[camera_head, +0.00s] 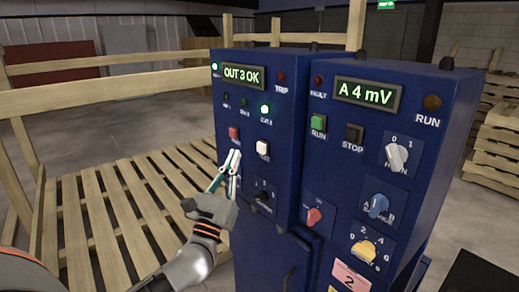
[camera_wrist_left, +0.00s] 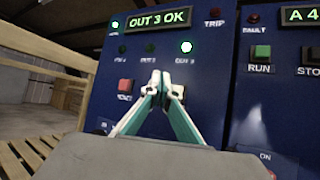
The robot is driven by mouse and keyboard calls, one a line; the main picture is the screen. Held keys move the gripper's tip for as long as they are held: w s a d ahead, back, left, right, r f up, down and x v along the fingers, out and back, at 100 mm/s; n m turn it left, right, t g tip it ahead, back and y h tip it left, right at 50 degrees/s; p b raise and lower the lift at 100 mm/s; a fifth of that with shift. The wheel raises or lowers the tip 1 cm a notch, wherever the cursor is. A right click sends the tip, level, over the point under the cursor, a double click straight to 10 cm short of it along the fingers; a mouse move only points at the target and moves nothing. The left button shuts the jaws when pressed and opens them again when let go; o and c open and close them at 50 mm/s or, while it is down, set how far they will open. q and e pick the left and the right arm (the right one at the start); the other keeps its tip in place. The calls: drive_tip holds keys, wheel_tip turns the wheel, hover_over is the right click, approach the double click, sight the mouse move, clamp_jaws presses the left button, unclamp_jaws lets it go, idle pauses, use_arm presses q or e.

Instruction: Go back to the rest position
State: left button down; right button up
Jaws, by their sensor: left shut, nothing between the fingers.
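My left gripper (camera_head: 233,160) is shut and empty, its fingertips close in front of the left blue cabinet (camera_head: 262,225). In the head view it sits between the red button (camera_head: 234,133) and the white button (camera_head: 263,148). In the left wrist view the closed fingertips (camera_wrist_left: 160,82) cover most of the white button, and the red button (camera_wrist_left: 126,86) shows to their left. I cannot tell whether the tips touch the panel. The cabinet display (camera_head: 243,74) reads OUT 3 OK, and a green lamp (camera_head: 265,109) is lit. My right gripper is not in view.
The right blue cabinet (camera_head: 440,150) stands beside it, with a display (camera_head: 367,93) reading A 4 mV, a green RUN button (camera_head: 318,124), a black STOP button (camera_head: 353,135) and several knobs. Wooden slats (camera_head: 120,215) and a rail (camera_head: 110,92) lie at left. Pallets (camera_head: 495,145) stand at right.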

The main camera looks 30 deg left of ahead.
use_arm(q)
drive_tip(key=s+d+f+m+g+h, duration=0.25)
drive_tip(key=d+f+m, duration=0.25)
drive_tip(key=f+m, duration=0.3)
drive_tip(key=s+d+f+m+g+h, duration=0.2)
drive_tip(key=d+f+m+h, duration=0.25)
drive_tip(key=f+m, duration=0.4)
drive_tip(key=s+d+f+m+g+h, duration=0.2)
drive_tip(key=d+f+m, duration=0.3)
drive_tip(key=f+m, duration=0.3)
drive_tip(key=s+d+f+m+g+y, duration=0.1)
drive_tip(key=s+f+m+g, duration=0.3)
drive_tip(key=s+f+m, duration=0.4)
drive_tip(key=s+d+f+m+g+y, duration=0.1)
drive_tip(key=s+f+m+g, duration=0.3)
drive_tip(key=s+f+m, duration=0.4)
wheel_tip(320, 180, down, 8)
drive_tip(key=shift+s+d+r+m+y, duration=0.15)
drive_tip(key=shift+d+m+y, duration=0.3)
drive_tip(key=shift+m, duration=0.4)
